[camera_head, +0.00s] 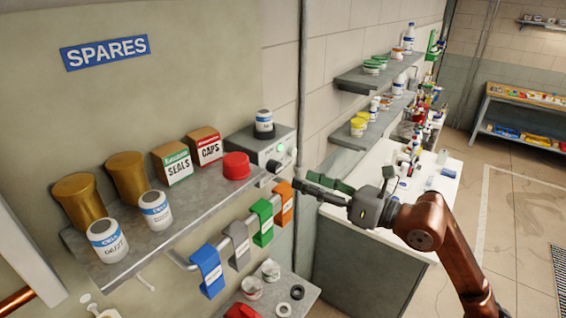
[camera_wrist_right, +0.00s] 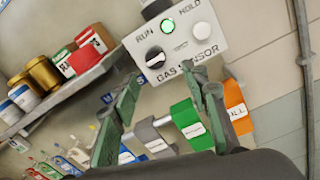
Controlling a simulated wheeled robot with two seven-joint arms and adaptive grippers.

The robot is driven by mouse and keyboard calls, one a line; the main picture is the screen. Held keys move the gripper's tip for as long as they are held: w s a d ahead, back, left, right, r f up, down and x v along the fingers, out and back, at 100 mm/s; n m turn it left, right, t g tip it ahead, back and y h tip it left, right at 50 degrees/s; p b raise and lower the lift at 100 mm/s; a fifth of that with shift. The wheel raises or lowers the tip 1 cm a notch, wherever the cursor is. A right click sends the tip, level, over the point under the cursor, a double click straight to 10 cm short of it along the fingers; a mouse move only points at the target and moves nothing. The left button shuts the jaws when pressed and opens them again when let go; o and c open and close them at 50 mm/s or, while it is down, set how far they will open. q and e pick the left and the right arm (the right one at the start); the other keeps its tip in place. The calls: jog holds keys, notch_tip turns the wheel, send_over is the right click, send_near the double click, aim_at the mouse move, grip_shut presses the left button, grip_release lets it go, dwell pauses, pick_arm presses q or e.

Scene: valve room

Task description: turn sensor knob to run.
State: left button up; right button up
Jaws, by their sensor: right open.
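The gas sensor box (camera_head: 250,146) is a pale box at the right end of the shelf. In the right wrist view the box (camera_wrist_right: 215,45) fills the top middle, with RUN and HOLD labels. Its black knob (camera_wrist_right: 155,57) sits below RUN, beside a green lit lamp (camera_wrist_right: 181,49); its exact pointer direction is hard to tell. My right gripper (camera_head: 308,181) is open and empty, just right of the box's front. In the right wrist view its two fingers (camera_wrist_right: 163,82) stand apart, below the box face, and the knob shows between and above the tips. My left gripper is not in view.
A red cap (camera_head: 236,165), boxes and jars stand on the shelf (camera_head: 140,250). Coloured tags, including an orange one (camera_head: 285,203), hang below it near my right gripper. A white-topped bench (camera_head: 420,225) stands behind my right arm. A pipe (camera_head: 303,80) runs up the wall.

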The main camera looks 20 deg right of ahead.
aim_at(279, 169)
jog(key=shift+n, duration=0.4)
jog(key=p+x, duration=0.1)
jog(key=x, duration=0.1)
jog(key=p+x, duration=0.1)
jog(key=x, duration=0.1)
jog(key=r+p+x, duration=0.1)
jog(key=x, duration=0.1)
jog(key=shift+a, duration=0.45)
jog(key=shift+w+a+f, duration=0.15)
jog(key=shift+w+a, duration=0.05)
jog(key=shift+w, duration=0.25)
grip_shut()
